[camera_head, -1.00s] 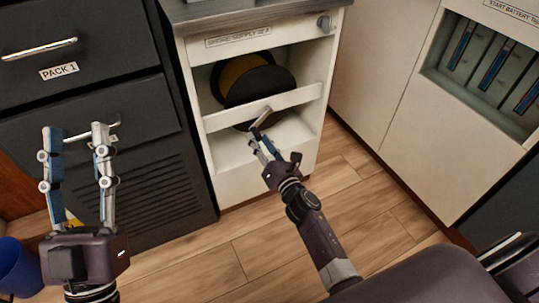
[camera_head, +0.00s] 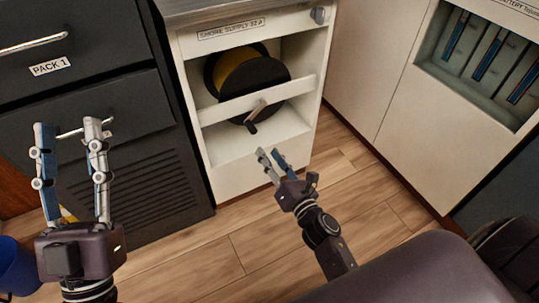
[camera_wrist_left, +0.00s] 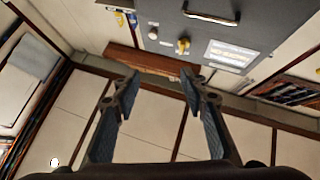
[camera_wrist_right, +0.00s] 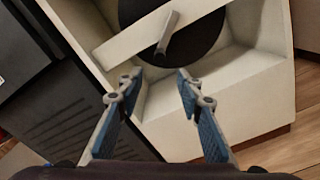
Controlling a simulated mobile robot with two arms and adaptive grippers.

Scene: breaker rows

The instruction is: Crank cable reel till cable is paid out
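The cable reel (camera_head: 252,82) sits inside an open white cabinet, with black discs and a yellow band of cable between them. Its crank handle (camera_head: 255,114) sticks out in front of a white crossbar, with a dark grip at its lower end. The reel (camera_wrist_right: 192,42) and the crank (camera_wrist_right: 168,34) also show in the right wrist view. My right gripper (camera_head: 270,155) is open and empty, below and in front of the crank, apart from it. My left gripper (camera_head: 67,128) is open and empty, upright before the dark drawers at left.
The white crossbar (camera_head: 290,90) spans the cabinet front across the reel. A dark drawer unit (camera_head: 105,95) with handles stands on the left. A white cabinet with a recessed rack (camera_head: 433,73) stands on the right. A blue bin (camera_head: 15,268) is at lower left. The wooden floor is clear.

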